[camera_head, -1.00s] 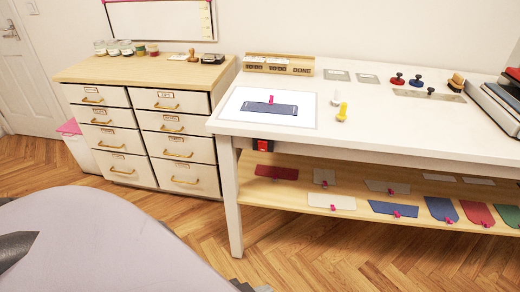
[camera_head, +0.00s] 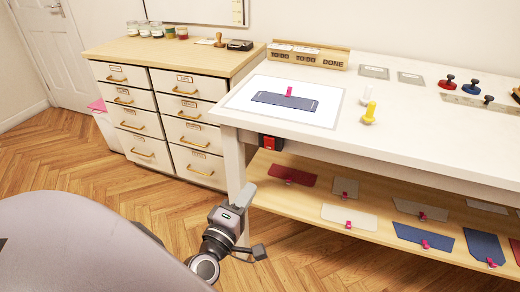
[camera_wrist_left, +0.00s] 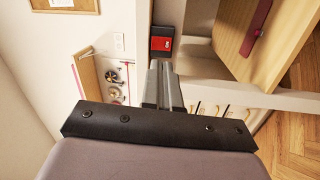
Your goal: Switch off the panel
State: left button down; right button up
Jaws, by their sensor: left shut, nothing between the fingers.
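The lit white panel (camera_head: 245,98) lies on the white table's left end with a blue piece and pink clip (camera_head: 288,101) on it. A red switch in a black housing (camera_head: 270,142) is mounted under the table's front edge, near the left leg; it also shows in the left wrist view (camera_wrist_left: 162,43). My left gripper (camera_head: 243,194) is below and left of the switch, apart from it. In the left wrist view its closed fingers (camera_wrist_left: 162,75) point toward the switch, with nothing between them. My right gripper is not in view.
The table leg (camera_head: 236,165) stands beside my left gripper. The wooden lower shelf (camera_head: 270,200) holds several clipped fabric pieces. A drawer cabinet (camera_head: 170,60) stands at the left. Yellow and white pegs (camera_head: 369,113) stand on the table. The floor in front is clear.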

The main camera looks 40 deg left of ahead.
pick_arm(q)
jog(key=shift+w+a+r+n+y, duration=0.15)
jog(key=shift+w+a+n+y, duration=0.05)
jog(key=shift+a+n+y, duration=0.8)
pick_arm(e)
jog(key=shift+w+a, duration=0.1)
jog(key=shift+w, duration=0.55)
pick_arm(q)
jog(key=shift+d, duration=0.15)
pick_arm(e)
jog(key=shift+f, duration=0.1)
pick_arm(q)
send_near(268, 141)
jog(key=x, duration=0.6)
jog(key=shift+w+p, duration=0.35)
jog(key=shift+w, duration=0.1)
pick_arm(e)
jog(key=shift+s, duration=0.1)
